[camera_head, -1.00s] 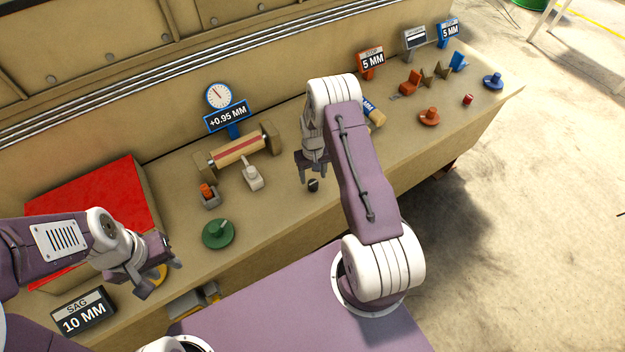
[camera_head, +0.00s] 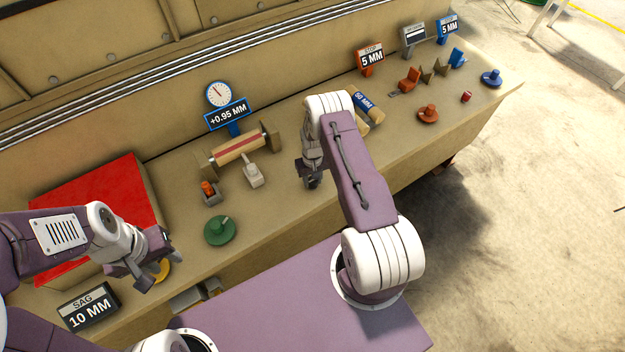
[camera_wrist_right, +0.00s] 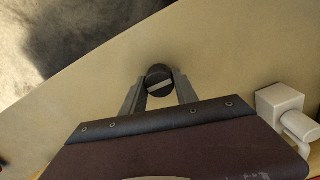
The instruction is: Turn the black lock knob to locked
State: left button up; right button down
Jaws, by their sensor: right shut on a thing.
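The black lock knob (camera_wrist_right: 158,72) is a small round knob with a pale bar across its top, slightly tilted in the right wrist view. It stands on the bench top near the front edge. My right gripper (camera_wrist_right: 158,88) is shut on it, with one finger on each side. In the head view my right gripper (camera_head: 312,179) is down at the bench and mostly hides the knob.
A pale lever block (camera_head: 252,173) and a green dial (camera_head: 219,230) stand left of my right gripper. A roller (camera_head: 238,148) with a +0.95 MM gauge (camera_head: 228,114) is behind. An orange knob (camera_head: 428,114) and blue knob (camera_head: 491,77) are further right. Bench between is clear.

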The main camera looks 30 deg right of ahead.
jog(key=m+b, duration=0.3)
jog(key=shift+f, duration=0.2)
jog(key=m+b, duration=0.4)
jog(key=m, duration=0.1)
jog(key=shift+m, duration=0.3)
jog(key=m+b, duration=0.2)
jog(key=m, duration=0.2)
jog(key=shift+s+r, duration=0.1)
jog(key=shift+r, duration=0.05)
jog(key=m+b, duration=0.2)
jog(key=m, duration=0.3)
jog(key=shift+r, duration=0.1)
jog(key=c, duration=1.1)
grip_release()
jog(key=shift+o, duration=0.8)
jog(key=shift+a+r, duration=0.1)
jog(key=shift+a, duration=0.05)
